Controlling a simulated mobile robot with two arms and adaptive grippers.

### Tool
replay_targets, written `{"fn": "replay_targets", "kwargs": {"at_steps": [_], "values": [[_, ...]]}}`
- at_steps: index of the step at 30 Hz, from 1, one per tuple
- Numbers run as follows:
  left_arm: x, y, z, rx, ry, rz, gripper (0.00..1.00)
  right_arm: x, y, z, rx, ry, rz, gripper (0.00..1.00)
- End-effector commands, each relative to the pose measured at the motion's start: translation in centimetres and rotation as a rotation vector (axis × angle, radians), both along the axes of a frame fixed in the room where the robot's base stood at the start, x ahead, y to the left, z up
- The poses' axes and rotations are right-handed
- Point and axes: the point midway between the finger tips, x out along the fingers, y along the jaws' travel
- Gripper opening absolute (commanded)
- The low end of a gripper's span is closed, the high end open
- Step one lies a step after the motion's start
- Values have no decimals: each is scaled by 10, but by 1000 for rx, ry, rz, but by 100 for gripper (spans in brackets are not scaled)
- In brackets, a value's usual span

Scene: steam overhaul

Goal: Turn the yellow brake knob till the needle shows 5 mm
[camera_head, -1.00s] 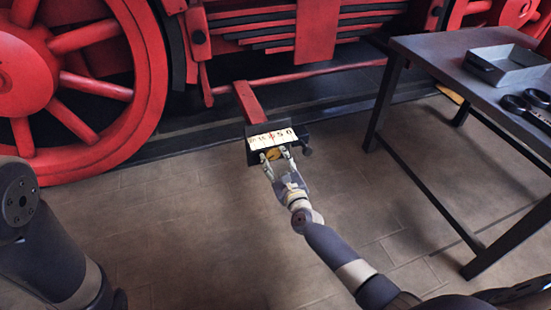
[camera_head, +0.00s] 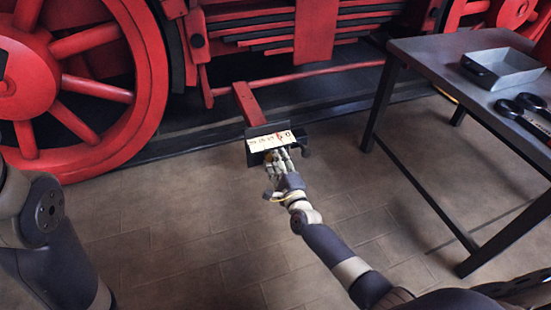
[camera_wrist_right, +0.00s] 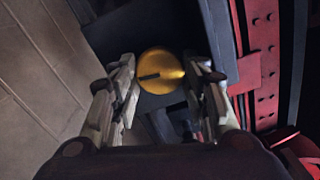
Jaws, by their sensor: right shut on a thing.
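The yellow brake knob (camera_wrist_right: 161,72) is round with a dark slot and sits on a dark block in the right wrist view. My right gripper (camera_wrist_right: 162,82) has a finger on each side of it and is shut on it. In the head view the right gripper (camera_head: 279,157) reaches the knob at the front of the dark gauge box (camera_head: 253,157) and mostly hides it. Above it is the pale scale (camera_head: 262,143), with numbers falling to 0 at the right. The red needle (camera_head: 281,136) stands near the 5; its exact reading is too small to tell. My left gripper is not in view.
The gauge box hangs at the end of a red bar (camera_head: 250,104) below the red locomotive. A large red wheel (camera_head: 150,90) stands at the left. A dark table (camera_head: 425,58) with a grey tray (camera_head: 505,72) stands at the right. The floor between is clear.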

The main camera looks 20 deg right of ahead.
Motion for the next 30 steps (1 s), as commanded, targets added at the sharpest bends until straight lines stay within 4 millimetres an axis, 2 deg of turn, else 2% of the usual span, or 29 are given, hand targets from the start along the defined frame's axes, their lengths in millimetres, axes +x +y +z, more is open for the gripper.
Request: {"fn": "replay_targets", "kwargs": {"at_steps": [10,26,27,29,30], "values": [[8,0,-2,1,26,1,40,0,1,1,-128,-5,1,18],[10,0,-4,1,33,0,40,0,1,0,-147,-4,1,18],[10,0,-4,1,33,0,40,0,1,0,-146,-4,1,51],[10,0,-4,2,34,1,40,0,1,0,-146,-4,1,62],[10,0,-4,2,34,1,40,0,1,0,-146,-4,1,62]]}}
